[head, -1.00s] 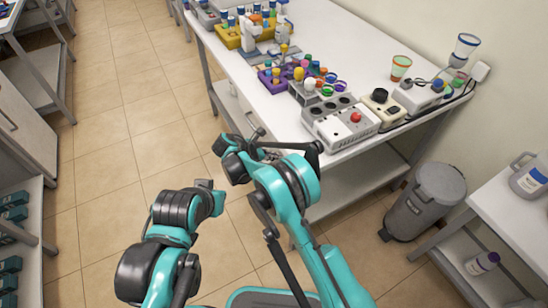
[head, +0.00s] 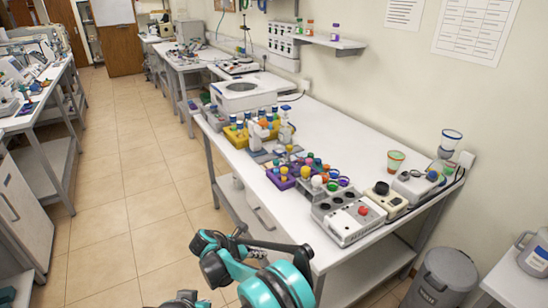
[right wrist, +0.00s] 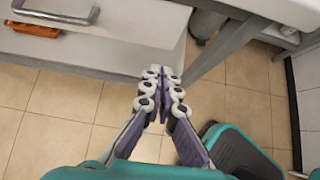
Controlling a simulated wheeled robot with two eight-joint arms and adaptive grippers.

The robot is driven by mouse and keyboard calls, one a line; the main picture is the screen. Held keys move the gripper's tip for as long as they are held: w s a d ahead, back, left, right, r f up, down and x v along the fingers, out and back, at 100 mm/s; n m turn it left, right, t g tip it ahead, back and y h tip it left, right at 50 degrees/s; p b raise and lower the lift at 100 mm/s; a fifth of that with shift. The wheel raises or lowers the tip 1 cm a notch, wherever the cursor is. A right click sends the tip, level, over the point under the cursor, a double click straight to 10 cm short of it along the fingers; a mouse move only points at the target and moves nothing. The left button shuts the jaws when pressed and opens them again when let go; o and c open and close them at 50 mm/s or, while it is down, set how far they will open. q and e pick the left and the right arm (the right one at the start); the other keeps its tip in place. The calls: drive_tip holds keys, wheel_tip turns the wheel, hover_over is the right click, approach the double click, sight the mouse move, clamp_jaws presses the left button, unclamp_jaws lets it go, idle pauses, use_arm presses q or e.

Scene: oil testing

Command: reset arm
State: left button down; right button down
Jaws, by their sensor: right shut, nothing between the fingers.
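My right gripper (head: 277,247) is in front of the near edge of the white lab table, low in the head view, and partly hidden by my own arm. In the right wrist view its two fingers (right wrist: 163,82) are shut together with nothing between them. Below them are floor tiles and part of my own base. Only a small dark piece of my left arm shows at the bottom edge of the head view. My left gripper is not in view.
The white table (head: 345,125) carries a grey block with wells (head: 345,220), a purple rack (head: 280,182) and a yellow rack (head: 235,137). A grey bin (head: 440,280) stands at the lower right. The tiled floor (head: 130,200) to the left is clear.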

drive_tip(key=s+d+r+m+y, duration=0.2)
drive_tip(key=s+d+r+m, duration=0.25)
drive_tip(key=d+r, duration=0.35)
drive_tip(key=s+d+r+m+y, duration=0.2)
drive_tip(key=s+d+r+m, duration=0.3)
drive_tip(key=d+r, duration=0.4)
drive_tip(key=s+d+m+t+y, duration=0.1)
drive_tip(key=s+d+m+y, duration=0.1)
drive_tip(key=s+d+m, duration=0.2)
drive_tip(key=s+d+m+t+y, duration=0.1)
drive_tip(key=s+d+m, duration=0.3)
drive_tip(key=s+m, duration=0.7)
drive_tip(key=s, duration=0.3)
drive_tip(key=shift+s+y, duration=0.2)
drive_tip(key=shift+y, duration=0.2)
